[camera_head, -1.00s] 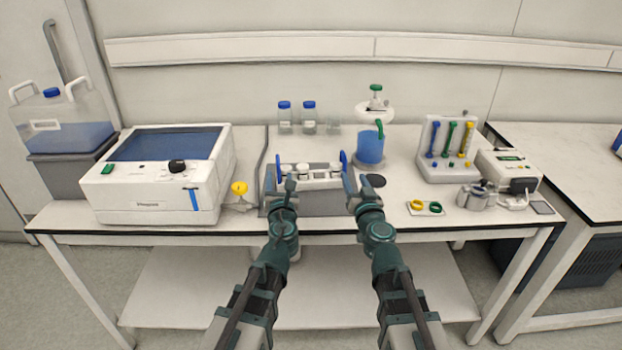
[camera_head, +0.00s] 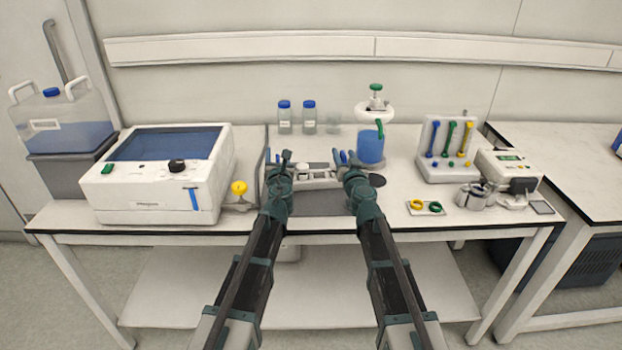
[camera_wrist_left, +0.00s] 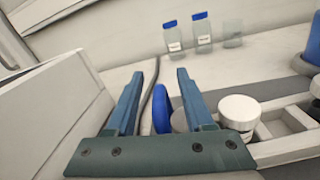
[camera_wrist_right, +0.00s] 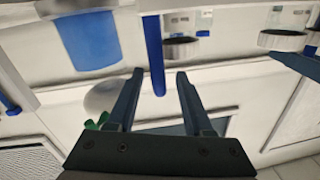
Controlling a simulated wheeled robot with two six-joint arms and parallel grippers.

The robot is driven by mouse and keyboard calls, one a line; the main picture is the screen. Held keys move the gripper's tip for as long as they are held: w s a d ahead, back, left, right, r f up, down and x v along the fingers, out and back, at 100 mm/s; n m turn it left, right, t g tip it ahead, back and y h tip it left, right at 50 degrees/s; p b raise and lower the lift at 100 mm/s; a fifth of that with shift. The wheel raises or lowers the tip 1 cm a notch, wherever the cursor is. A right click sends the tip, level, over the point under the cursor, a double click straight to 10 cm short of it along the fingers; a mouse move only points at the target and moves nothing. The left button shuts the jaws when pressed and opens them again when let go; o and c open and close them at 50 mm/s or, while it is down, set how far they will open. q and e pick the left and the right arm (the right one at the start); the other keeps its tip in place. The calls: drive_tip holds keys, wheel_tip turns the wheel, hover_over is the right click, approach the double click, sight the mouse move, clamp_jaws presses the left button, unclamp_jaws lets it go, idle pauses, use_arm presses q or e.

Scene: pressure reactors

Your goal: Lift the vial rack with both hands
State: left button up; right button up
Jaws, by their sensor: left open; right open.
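The vial rack (camera_head: 320,184) is a pale, low rack with white-capped vials (camera_head: 302,169), on the grey mat at the middle of the bench. It has an upright blue handle at each end. My left gripper (camera_head: 278,157) is open at the left end. In the left wrist view the blue handle (camera_wrist_left: 161,110) shows between its spread fingers. My right gripper (camera_head: 344,156) is open at the right end. In the right wrist view the other blue handle (camera_wrist_right: 153,55) shows between its spread fingers. My grippers hide both rack ends in the head view.
A white instrument (camera_head: 150,205) stands to the left, with a yellow knob (camera_head: 239,188) beside it. Blue-capped bottles (camera_head: 285,120) stand at the back. Yellow and green rings (camera_head: 426,207) lie to the right.

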use_arm(q)
clamp_jaws()
use_arm(e)
clamp_jaws()
idle(1.2)
